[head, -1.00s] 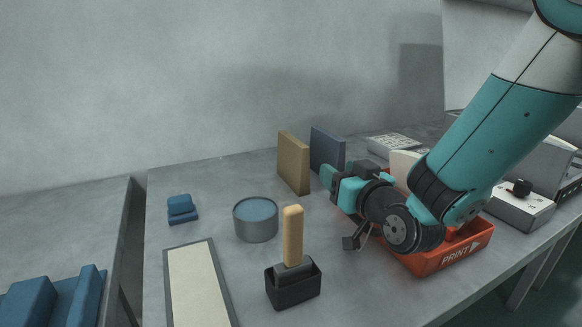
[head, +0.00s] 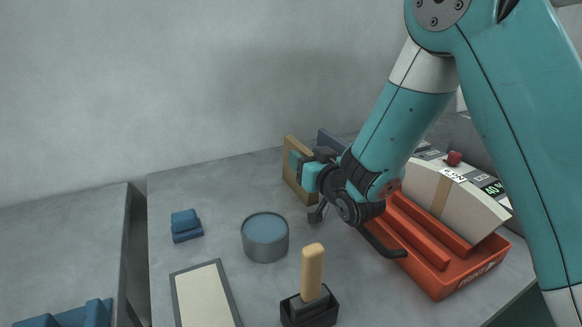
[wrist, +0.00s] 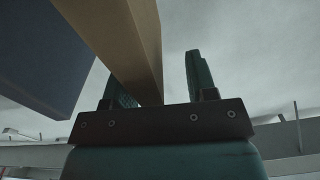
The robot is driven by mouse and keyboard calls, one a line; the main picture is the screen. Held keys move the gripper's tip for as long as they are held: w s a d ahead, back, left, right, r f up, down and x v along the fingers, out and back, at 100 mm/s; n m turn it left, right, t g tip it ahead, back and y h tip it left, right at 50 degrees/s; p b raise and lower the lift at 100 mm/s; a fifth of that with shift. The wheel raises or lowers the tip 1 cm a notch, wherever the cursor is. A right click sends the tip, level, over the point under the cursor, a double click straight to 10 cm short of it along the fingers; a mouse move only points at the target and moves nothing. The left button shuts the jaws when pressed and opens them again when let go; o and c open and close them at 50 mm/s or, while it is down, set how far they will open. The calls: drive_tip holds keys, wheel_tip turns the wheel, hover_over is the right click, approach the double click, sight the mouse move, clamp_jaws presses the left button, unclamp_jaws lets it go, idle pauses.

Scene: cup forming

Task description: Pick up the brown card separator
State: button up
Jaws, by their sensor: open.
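The brown card separator (head: 296,186) is a tan upright board near the back of the table, partly hidden by my gripper. My gripper (head: 302,168) is open at the board, its fingers level with the board's upper part. In the wrist view the brown separator (wrist: 135,45) comes down into the space between the open fingers (wrist: 160,82), closer to the left finger. I cannot tell whether a finger touches it. A dark blue board (head: 327,138) stands just behind it to the right, mostly hidden by my gripper; it also shows in the wrist view (wrist: 45,55).
A blue-topped round tin (head: 265,237) and a wooden-handled block in a black holder (head: 312,270) stand in front. A red tray (head: 430,270) with a cream curved sheet (head: 440,195) is at right. A small blue piece (head: 186,224) and a framed cream panel (head: 205,295) are at left.

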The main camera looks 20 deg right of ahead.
drive_tip(key=shift+w+d, duration=0.1)
drive_tip(key=shift+d, duration=0.45)
clamp_jaws()
drive_tip(key=shift+r, duration=0.15)
